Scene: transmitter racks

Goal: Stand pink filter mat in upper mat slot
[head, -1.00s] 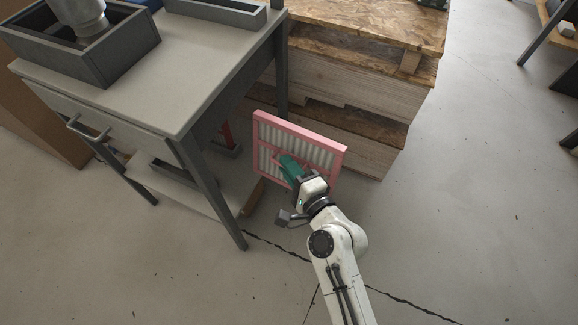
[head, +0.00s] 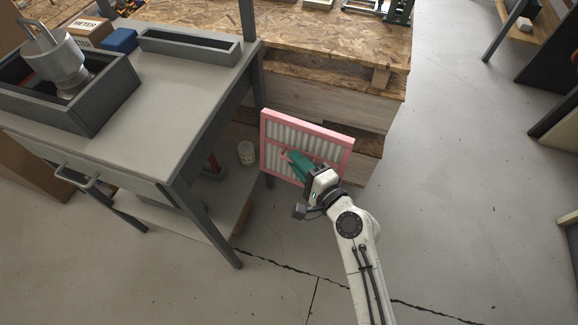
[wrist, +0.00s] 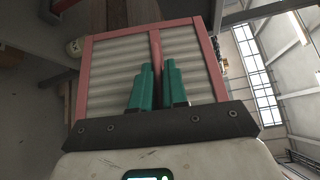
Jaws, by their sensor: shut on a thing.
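The pink filter mat (head: 333,138) is a square pink frame with pale pleats and a bar across its middle. In the head view it is held up and tilted, beside the grey table and in front of the wooden crates. My gripper (head: 291,156) is shut on the mat's middle bar with its green fingers. In the wrist view the fingers (wrist: 158,84) close on the pink bar, and the mat (wrist: 88,80) fills the middle of the picture. I cannot make out the upper mat slot in either view.
The grey table (head: 185,88) stands at left, with a grey box (head: 105,115) holding a metal canister and a narrow dark tray (head: 190,48) on top. Wooden crates (head: 310,90) stand behind the mat.

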